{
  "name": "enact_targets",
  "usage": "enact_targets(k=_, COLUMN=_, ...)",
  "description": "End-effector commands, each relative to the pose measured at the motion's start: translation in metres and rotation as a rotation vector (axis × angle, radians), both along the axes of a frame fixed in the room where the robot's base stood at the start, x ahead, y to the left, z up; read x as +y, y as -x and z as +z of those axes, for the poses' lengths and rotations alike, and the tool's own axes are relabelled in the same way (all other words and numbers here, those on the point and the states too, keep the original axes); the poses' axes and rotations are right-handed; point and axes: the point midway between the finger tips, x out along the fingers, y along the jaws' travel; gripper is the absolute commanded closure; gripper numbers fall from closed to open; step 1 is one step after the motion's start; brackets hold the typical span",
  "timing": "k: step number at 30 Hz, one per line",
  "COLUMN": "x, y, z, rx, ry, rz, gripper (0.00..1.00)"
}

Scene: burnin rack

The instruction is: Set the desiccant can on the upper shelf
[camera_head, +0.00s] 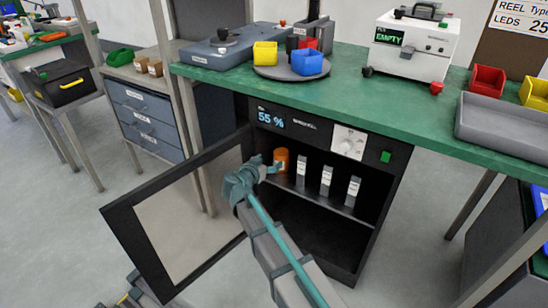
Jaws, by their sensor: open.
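The orange desiccant can (282,157) stands upright at the left end of the upper shelf (320,197) in the black cabinet (388,207). It appears to rest on the shelf, but its lower part is partly hidden. My teal gripper (268,168) is at the cabinet opening, just left of and in front of the can. Its jaws are open. The view does not show clearly whether a fingertip still touches the can.
The cabinet door (185,220) stands wide open to the left, close to my arm. Several slim grey packs (327,178) stand on the shelf right of the can. The lower compartment (325,230) looks empty. The green bench top (370,108) overhangs the cabinet.

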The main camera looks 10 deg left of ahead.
Motion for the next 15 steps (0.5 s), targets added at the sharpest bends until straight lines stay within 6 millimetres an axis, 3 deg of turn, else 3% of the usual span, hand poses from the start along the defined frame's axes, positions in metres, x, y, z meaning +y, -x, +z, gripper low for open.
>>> enact_targets(k=6, x=0.006, y=0.016, z=0.005, rx=0.0, ry=0.0, rz=0.0, gripper=0.22)
enact_targets(k=15, x=0.007, y=0.017, z=0.005, rx=0.0, ry=0.0, rz=-0.001, gripper=0.22)
